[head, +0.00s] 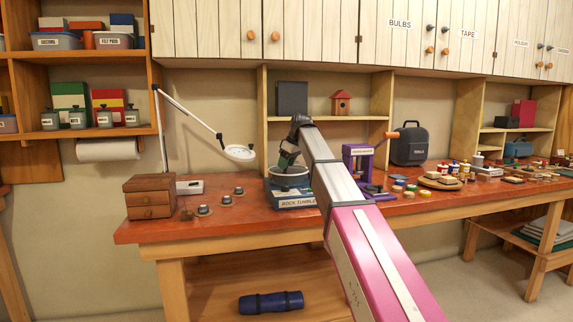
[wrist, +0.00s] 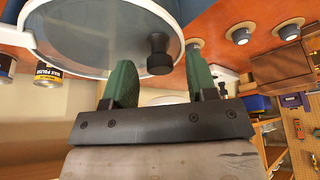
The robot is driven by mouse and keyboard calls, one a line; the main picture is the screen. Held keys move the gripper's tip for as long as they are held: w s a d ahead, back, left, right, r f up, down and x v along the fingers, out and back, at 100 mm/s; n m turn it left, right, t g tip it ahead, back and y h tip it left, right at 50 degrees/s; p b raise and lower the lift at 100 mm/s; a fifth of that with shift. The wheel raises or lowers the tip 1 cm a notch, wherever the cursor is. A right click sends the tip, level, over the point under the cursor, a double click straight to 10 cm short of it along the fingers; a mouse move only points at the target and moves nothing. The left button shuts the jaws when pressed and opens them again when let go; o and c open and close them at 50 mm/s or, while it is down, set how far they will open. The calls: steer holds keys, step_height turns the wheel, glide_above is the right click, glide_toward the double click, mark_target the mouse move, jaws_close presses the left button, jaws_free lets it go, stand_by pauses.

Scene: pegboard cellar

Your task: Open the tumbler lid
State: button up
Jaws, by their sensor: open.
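The rock tumbler (head: 297,202) stands on the red workbench, with a blue base and a label on its front. Its pale-rimmed lid (head: 289,173) shows at the top, partly hidden by my arm. In the wrist view the round, glassy lid (wrist: 90,38) fills the upper left, with a black knob (wrist: 158,54) near its edge. My gripper (head: 288,160) is over the tumbler. In the wrist view its two green fingers (wrist: 160,66) are open and apart. The knob appears in the gap between the fingertips; I cannot tell whether either finger touches it.
A small wooden drawer box (head: 150,197) and several grey round pieces stand left of the tumbler. A magnifier lamp (head: 239,153) hangs at the left. A purple press (head: 358,162) stands close on the right. A wax polish tin (wrist: 47,73) shows in the wrist view.

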mark_target(277, 169)
jaws_close()
steer(key=shift+w+a+m, duration=0.45)
steer(key=shift+w+m, duration=0.05)
steer(key=w+m, duration=0.1)
steer(key=w+a+m+t+h, duration=0.1)
steer(key=w, duration=0.1)
steer(key=w+a+m, duration=0.1)
steer(key=m, duration=0.1)
steer(key=shift+w+a, duration=0.15)
steer(key=shift+w, duration=0.1)
steer(key=w+m, duration=0.1)
steer(key=w, duration=0.1)
steer(key=w+m+h, duration=0.1)
steer(key=m, duration=0.1)
steer(key=w+m+t+h, duration=0.1)
steer(key=w, duration=0.1)
steer(key=shift+w+a, duration=0.3)
steer(key=shift+a, duration=0.05)
steer(key=w+d+m+g+h, duration=0.1)
steer(key=w+d+m+h, duration=0.3)
steer(key=w+d+m, duration=0.4)
steer(key=shift+w+d+m, duration=0.15)
steer(key=shift+w+m, duration=1.45)
steer(key=shift+m, duration=0.7)
